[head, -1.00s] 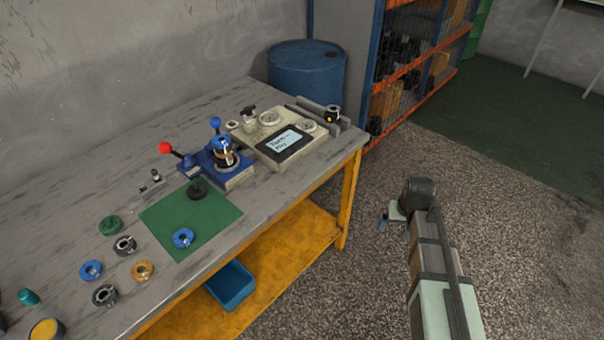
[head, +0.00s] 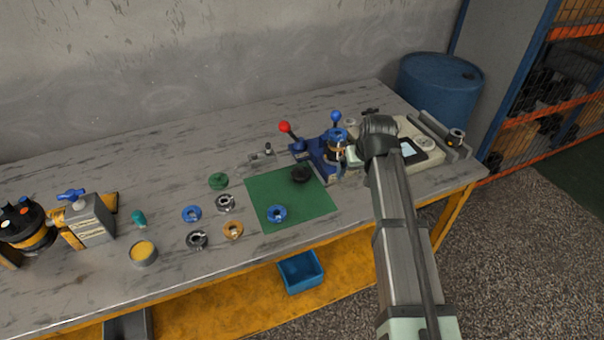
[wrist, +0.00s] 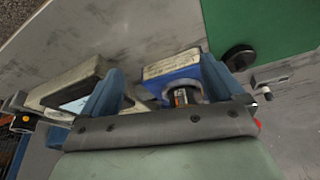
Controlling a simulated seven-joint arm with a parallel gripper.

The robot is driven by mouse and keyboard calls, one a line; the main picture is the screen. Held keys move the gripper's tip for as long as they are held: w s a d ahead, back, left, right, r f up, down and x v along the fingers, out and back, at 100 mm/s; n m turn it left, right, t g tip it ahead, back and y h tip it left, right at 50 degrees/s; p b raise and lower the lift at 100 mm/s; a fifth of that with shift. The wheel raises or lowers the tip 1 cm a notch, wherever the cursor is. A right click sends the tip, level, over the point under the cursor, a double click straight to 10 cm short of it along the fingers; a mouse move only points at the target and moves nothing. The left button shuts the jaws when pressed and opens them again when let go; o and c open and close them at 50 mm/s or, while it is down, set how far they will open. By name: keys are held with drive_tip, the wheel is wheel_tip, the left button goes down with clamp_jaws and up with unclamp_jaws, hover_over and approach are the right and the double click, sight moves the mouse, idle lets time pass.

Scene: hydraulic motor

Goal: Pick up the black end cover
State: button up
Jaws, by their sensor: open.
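The black end cover appears to be the round black part (head: 301,174) lying on the green mat (head: 262,194) near its far edge. In the wrist view the same black part (wrist: 239,57) shows at upper right, at the edge of the mat, beyond the right finger. My gripper (wrist: 160,85) is open, with its two blue fingers apart and nothing held between them. It is above the blue fixture, apart from the black part. In the head view my arm largely hides the gripper.
The blue fixture (head: 322,160) with red and blue knobbed levers stands right of the mat. A blue ring (head: 277,214) lies on the mat. Several other rings lie left of it. A pale tray (head: 430,137) is at right. The table's back left is clear.

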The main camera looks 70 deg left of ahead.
drive_tip(key=n, duration=0.2)
approach(301, 169)
drive_tip(key=d+r, duration=0.3)
drive_tip(key=shift+y, duration=0.4)
drive_tip(key=x, duration=0.8)
drive_tip(key=shift+s+a+f, duration=0.15)
drive_tip(key=shift+a+x, duration=0.25)
drive_tip(key=shift+x, duration=2.3)
drive_tip(key=c, duration=1.3)
drive_tip(key=shift+r, duration=0.25)
